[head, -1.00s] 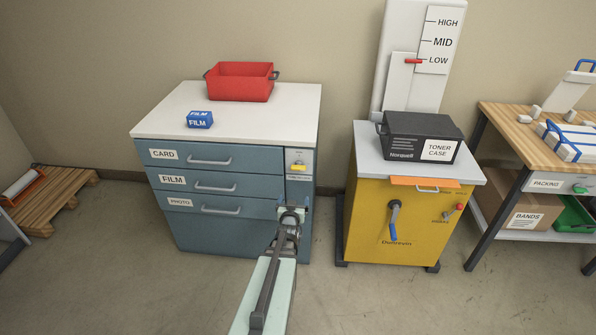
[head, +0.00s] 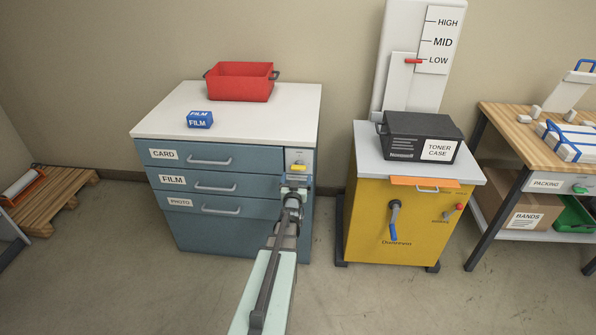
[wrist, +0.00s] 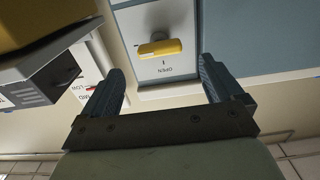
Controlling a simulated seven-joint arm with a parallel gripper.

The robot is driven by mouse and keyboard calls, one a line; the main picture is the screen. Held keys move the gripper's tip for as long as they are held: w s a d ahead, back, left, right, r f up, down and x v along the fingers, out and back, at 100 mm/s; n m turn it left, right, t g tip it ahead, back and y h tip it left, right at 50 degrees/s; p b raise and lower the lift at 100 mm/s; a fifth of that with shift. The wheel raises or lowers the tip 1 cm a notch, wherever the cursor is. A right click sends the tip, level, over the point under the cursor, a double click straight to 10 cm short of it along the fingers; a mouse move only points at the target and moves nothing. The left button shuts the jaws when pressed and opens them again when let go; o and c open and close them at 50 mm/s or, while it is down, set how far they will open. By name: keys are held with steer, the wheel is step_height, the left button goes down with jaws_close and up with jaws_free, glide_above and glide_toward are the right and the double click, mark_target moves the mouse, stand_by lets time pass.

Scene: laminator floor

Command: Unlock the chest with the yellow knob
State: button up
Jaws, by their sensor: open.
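The chest (head: 228,228) is a blue-grey cabinet with a white top and drawers labelled CARD, FILM and PHOTO. The yellow knob (head: 299,167) sits on a pale plate at the upper right of its front. In the wrist view the knob (wrist: 160,48) lies crosswise, with an OPEN mark on the plate. My gripper (head: 296,181) is just below the knob in the head view. In the wrist view my gripper (wrist: 164,82) is open and empty, its fingers apart on either side of the knob's line, with the knob beyond the tips.
A red bin (head: 240,82) and a blue FILM box (head: 200,119) stand on the chest. To the right is a yellow cabinet (head: 375,225) with a crank, bearing a dark toner case (head: 420,137). A wooden pallet (head: 50,200) lies at the left. Floor in front is clear.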

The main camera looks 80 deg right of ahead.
mark_target(298, 169)
steer(key=d, duration=0.6)
steer(key=shift+c, duration=0.3)
steer(key=c, duration=1)
